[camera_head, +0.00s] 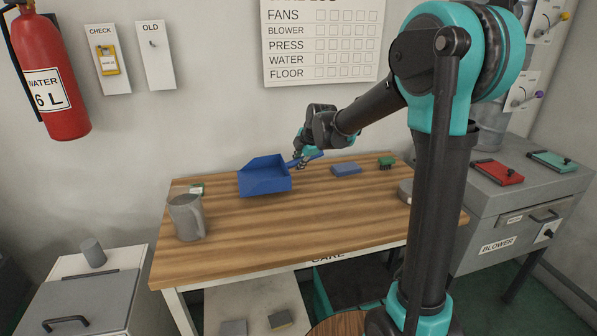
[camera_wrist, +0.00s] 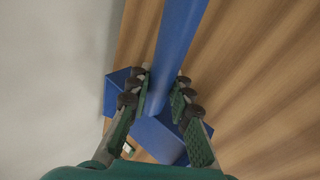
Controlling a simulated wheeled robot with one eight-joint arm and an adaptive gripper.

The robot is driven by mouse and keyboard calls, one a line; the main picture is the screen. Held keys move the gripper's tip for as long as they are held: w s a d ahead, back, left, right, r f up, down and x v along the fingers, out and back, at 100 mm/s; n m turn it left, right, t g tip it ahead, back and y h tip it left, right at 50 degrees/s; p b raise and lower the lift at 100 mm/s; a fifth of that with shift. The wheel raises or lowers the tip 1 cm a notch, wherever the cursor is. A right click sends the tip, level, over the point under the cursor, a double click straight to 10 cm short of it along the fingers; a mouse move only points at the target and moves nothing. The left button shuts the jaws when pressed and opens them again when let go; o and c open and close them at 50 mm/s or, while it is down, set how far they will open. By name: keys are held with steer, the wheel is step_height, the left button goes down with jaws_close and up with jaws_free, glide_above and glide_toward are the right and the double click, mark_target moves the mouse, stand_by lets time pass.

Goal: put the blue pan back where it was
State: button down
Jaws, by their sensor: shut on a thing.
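The blue pan (camera_head: 265,178), a scoop with raised walls and a straight handle (camera_head: 305,159), is at the back of the wooden table (camera_head: 290,222). My gripper (camera_head: 301,162) is at the handle on the pan's right side. In the wrist view the blue handle (camera_wrist: 178,45) runs between the two fingers of my gripper (camera_wrist: 158,100), which are shut on it. Part of the pan's body (camera_wrist: 160,138) shows behind the fingers. I cannot tell whether the pan touches the tabletop.
A grey mug (camera_head: 187,217) stands at the table's left. A blue-grey block (camera_head: 346,169) and a green brush-like item (camera_head: 386,163) lie right of the pan. A small green-and-white item (camera_head: 196,189) lies behind the mug. The front middle of the table is clear.

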steer(key=shift+f, duration=1.9)
steer(key=shift+f, duration=0.2)
steer(key=c, duration=1.4)
jaws_free()
steer(key=shift+o, duration=0.2)
steer(key=shift+r, duration=0.25)
steer(key=v, duration=1.2)
